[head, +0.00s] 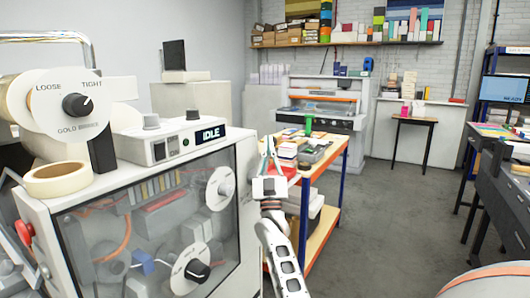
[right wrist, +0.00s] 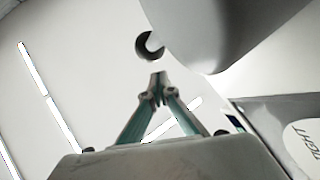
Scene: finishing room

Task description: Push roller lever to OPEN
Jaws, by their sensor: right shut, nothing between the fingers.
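The white foiling machine (head: 40,215) fills the left of the head view, with a clear front window and an IDLE display (head: 210,134). Two round white plates show on its front: an upper one (head: 221,188) and a lower one with a black knob (head: 196,271). Their lettering is too small to read, so I cannot tell which control is the roller lever, nor its setting. My right gripper (head: 269,146) is just right of the machine, pointing up, apart from both plates. Its fingers meet at the tip in the right wrist view (right wrist: 158,78), with nothing between them. My left gripper is out of view.
A LOOSE/TIGHT dial (head: 78,104) sits on the machine's upper left, with a tape roll (head: 58,178) below it. A cart (head: 322,183) with papers and tools stands behind my right gripper. Open grey floor (head: 390,215) lies to the right.

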